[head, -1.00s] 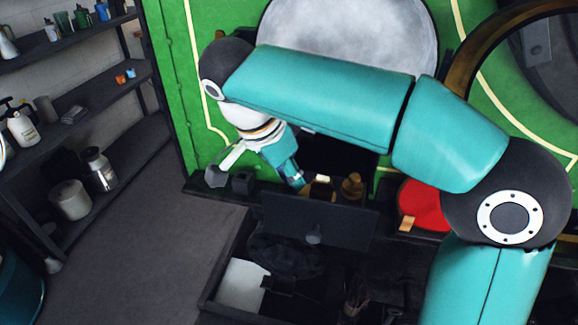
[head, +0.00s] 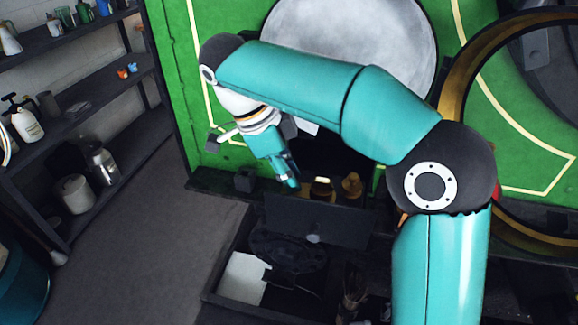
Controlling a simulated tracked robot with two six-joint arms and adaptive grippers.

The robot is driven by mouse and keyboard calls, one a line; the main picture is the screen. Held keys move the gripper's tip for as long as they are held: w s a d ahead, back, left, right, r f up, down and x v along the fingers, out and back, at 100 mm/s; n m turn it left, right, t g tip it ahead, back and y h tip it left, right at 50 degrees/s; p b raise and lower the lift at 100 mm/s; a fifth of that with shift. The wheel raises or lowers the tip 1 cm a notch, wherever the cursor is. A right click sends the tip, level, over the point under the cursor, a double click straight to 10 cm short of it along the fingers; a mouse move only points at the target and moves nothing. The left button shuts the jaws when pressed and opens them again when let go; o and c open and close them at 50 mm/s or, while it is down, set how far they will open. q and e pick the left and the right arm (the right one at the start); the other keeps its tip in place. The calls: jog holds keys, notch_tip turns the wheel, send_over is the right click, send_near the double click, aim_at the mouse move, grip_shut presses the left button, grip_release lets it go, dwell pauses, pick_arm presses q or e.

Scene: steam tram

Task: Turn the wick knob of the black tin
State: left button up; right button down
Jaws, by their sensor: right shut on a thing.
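My right arm reaches in from the right, and its gripper (head: 289,180) points down at the ledge below the green tram front. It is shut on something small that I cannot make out. A small black box-shaped thing (head: 245,180) sits on the ledge, left of and apart from the fingertips. It may be the black tin, but I cannot be sure. I cannot make out a wick knob. A gold-topped piece (head: 321,188) and a brass piece (head: 352,185) stand just right of the fingertips. My left gripper is not in view.
An open dark box with a raised lid (head: 315,222) lies in front of the ledge. A brass-rimmed round opening (head: 455,85) is at right. Shelves (head: 75,110) with bottles and cans stand at left. The grey floor (head: 135,225) between is clear.

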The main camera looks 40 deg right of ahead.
dwell(0.4)
jog(key=c, duration=1)
grip_release()
jog(key=shift+o, duration=0.2)
